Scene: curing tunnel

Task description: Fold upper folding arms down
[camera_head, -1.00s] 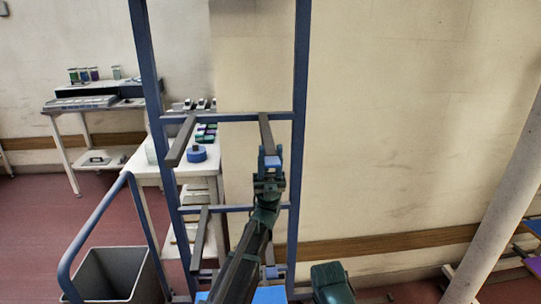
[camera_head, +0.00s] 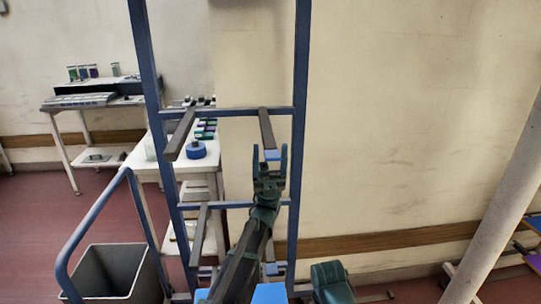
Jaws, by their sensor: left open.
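A blue upright rack frame (camera_head: 300,62) carries dark folding arms that stick out toward me. The upper left folding arm (camera_head: 180,136) and the upper right folding arm (camera_head: 266,128) extend from the upper crossbar. A lower left folding arm (camera_head: 199,236) shows below; the lower right one is mostly hidden by my left arm. My right gripper is not in view.
A blue handrail (camera_head: 92,222) and a grey bin (camera_head: 108,270) stand at the lower left. A white table (camera_head: 150,168) with a blue roll (camera_head: 196,150) is behind the rack. A pale slanted post (camera_head: 500,205) is at the right. Bare wall lies behind.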

